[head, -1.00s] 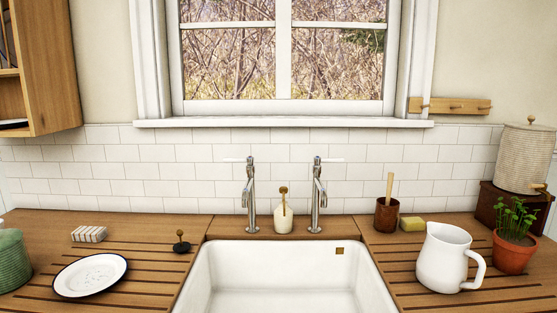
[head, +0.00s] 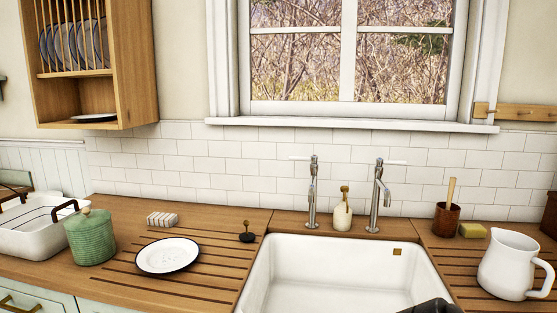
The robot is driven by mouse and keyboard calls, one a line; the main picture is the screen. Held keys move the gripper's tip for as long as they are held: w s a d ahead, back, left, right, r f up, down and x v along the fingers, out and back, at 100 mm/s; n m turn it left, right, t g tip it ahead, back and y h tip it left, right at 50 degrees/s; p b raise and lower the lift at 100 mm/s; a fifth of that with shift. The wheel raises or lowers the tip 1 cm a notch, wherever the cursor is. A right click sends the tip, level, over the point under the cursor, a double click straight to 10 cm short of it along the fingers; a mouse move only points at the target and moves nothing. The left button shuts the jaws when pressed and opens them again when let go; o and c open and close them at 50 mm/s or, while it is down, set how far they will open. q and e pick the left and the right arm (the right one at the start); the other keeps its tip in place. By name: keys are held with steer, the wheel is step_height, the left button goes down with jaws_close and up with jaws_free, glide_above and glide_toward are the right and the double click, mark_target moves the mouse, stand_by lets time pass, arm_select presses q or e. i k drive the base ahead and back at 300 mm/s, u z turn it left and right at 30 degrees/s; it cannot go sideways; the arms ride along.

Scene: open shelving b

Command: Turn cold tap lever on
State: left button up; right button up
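Two chrome taps stand behind the white sink. The left tap (head: 312,193) has a white lever (head: 300,158) pointing left. The right tap (head: 376,197) has a white lever (head: 395,162) pointing right. No marking shows which tap is cold. A black piece at the bottom edge, over the sink's front right, looks like part of my arm; no gripper fingers show. Neither gripper can be made out, and nothing touches the taps.
The sink (head: 335,243) is empty. A soap bottle (head: 342,215) stands between the taps. A brown pot (head: 446,219) and white jug (head: 506,265) are right. A plate (head: 168,256), plug (head: 246,236) and green jar (head: 90,238) are left.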

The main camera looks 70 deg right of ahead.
mark_target(391, 163)
steer(key=u, duration=0.45)
steer(key=k, duration=2.25)
steer(key=z, duration=0.15)
